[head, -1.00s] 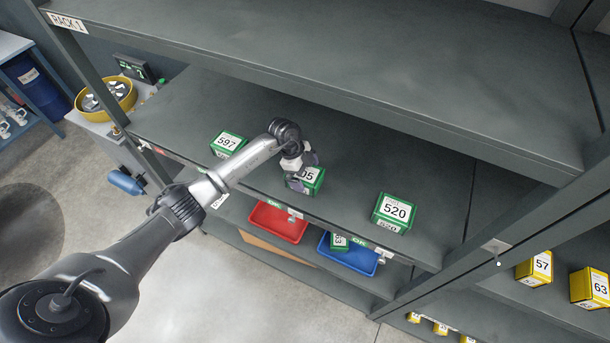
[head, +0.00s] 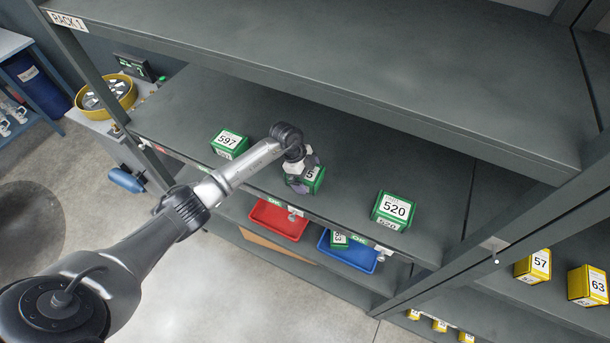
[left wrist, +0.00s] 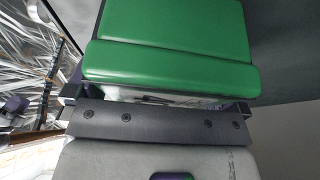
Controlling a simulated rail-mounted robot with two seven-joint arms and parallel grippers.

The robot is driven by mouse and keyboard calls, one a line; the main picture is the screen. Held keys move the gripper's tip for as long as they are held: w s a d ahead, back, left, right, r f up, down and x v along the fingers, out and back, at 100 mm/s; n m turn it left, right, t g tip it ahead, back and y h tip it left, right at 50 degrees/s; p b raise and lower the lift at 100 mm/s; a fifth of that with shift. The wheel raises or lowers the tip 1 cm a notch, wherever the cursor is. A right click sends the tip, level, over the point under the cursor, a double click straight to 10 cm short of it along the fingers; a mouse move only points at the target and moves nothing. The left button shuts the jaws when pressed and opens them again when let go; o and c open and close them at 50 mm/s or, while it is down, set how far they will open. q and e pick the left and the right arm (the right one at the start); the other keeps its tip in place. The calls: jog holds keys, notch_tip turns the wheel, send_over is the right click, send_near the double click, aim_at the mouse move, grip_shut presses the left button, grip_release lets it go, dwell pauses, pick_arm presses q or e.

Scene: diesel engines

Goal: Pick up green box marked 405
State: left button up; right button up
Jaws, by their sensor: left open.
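A green box (head: 317,182) with a white label sits on the rack shelf between the other green boxes. Only a "5" of its number shows in the head view now; my gripper hides the rest. My left gripper (head: 303,178) is open and right at this box, with its purple-grey fingers over the box's left side and top. In the left wrist view the green box (left wrist: 170,45) fills the space ahead of the gripper, its label edge mostly hidden by the gripper's dark bar. I cannot tell whether the fingers touch it. My right gripper is not in view.
Green box 597 (head: 228,143) stands to the left and green box 520 (head: 393,210) to the right on the same shelf. An upper shelf (head: 340,75) hangs above. A red tray (head: 278,221) and a blue tray (head: 347,255) are below.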

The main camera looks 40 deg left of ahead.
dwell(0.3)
pick_arm(q)
jog(key=c, duration=1)
